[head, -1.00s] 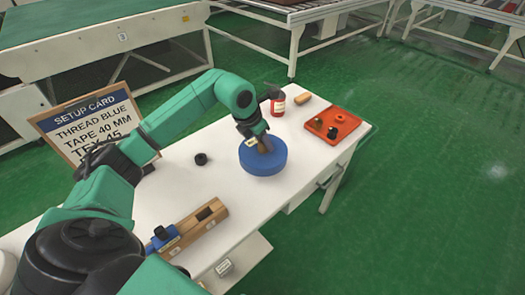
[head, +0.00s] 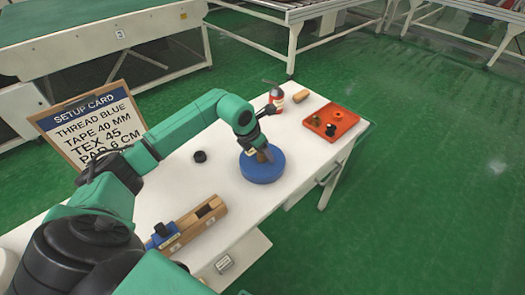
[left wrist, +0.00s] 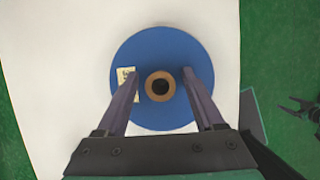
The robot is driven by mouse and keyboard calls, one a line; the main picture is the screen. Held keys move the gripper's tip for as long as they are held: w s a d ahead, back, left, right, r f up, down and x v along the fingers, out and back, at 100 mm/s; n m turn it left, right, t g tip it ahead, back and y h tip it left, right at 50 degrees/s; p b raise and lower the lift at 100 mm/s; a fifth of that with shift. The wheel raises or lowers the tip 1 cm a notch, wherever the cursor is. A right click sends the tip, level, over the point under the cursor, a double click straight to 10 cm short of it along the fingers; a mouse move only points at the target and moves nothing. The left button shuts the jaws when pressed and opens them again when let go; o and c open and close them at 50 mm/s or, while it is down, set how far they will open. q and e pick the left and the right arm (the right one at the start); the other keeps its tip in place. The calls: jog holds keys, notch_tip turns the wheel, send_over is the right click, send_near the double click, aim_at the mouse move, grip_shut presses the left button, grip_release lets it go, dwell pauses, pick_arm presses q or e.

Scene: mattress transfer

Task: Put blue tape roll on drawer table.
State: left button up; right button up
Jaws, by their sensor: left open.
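The blue tape roll (head: 262,171) is a thick flat disc on the white drawer table (head: 230,148). It fills the middle of the left wrist view (left wrist: 165,50), with a tan core, a dark centre hole and a small pale label. My left gripper (head: 258,153) is directly over the roll. In the left wrist view its open fingers (left wrist: 160,76) lie either side of the core and overlap the roll's face. I cannot tell whether they touch it. A dark two-pronged shape (left wrist: 303,108) at the right may be my right gripper, but its state is unclear.
A red bottle (head: 276,99), a tan block (head: 300,97) and an orange tray (head: 333,122) stand beyond the roll. A black ring (head: 200,156), a wooden holder (head: 193,228) and a setup card (head: 92,125) lie or stand nearer the left. Green floor is clear to the right.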

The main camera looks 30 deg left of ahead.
pick_arm(q)
jog(key=b+v, duration=0.1)
jog(key=v, duration=1.1)
jog(key=shift+r, duration=0.2)
